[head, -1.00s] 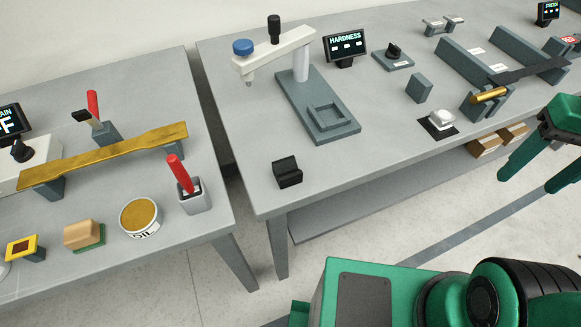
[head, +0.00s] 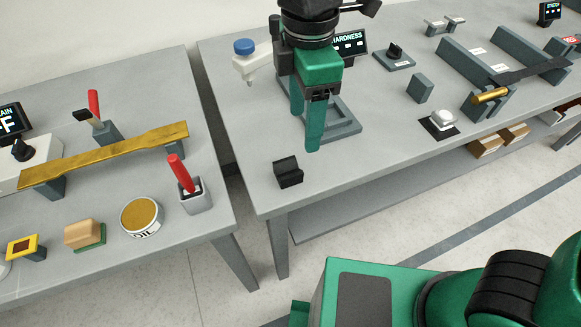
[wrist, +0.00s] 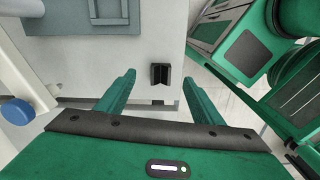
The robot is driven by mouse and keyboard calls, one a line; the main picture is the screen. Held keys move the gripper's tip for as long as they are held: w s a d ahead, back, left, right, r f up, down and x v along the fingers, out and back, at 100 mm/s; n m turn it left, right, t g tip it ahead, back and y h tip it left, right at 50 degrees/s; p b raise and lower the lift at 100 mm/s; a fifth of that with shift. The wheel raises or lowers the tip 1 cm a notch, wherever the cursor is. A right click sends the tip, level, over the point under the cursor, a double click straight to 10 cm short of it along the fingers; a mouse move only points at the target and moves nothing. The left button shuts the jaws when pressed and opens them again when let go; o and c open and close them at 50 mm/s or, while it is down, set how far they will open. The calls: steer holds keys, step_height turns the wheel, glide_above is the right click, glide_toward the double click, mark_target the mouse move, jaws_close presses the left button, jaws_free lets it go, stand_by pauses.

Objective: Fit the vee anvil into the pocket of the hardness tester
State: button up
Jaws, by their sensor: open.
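The vee anvil, a small black block with a notch (head: 288,173), sits on the grey table near its front left corner. It also shows in the wrist view (wrist: 160,74), beyond and between my fingertips. The hardness tester (head: 246,62) stands behind it, with a white head, a blue knob and a grey base. Its square pocket (head: 343,122) is partly hidden behind my gripper (head: 306,130). In the wrist view the pocket (wrist: 112,18) is at the top edge. My gripper is open and empty, pointing down above the table, apart from the anvil.
The table (head: 243,150) has bare room around the anvil, and its front and left edges are close to it. A gap separates it from the left table, which holds a red-handled tool (head: 181,172) and an oil tin (head: 140,216). A white piece (head: 442,120) lies to the right.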

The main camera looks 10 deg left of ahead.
mark_target(288, 170)
steer(key=shift+n, duration=0.7)
steer(key=a+f, duration=0.1)
steer(key=f, duration=0.2)
steer(key=s+f, duration=0.1)
steer(key=f, duration=0.3)
steer(key=a+f, duration=0.1)
steer(key=f, duration=0.2)
steer(key=shift+s+a+f, duration=0.35)
steer(key=shift+f, duration=0.05)
steer(key=shift+c, duration=0.6)
jaws_close()
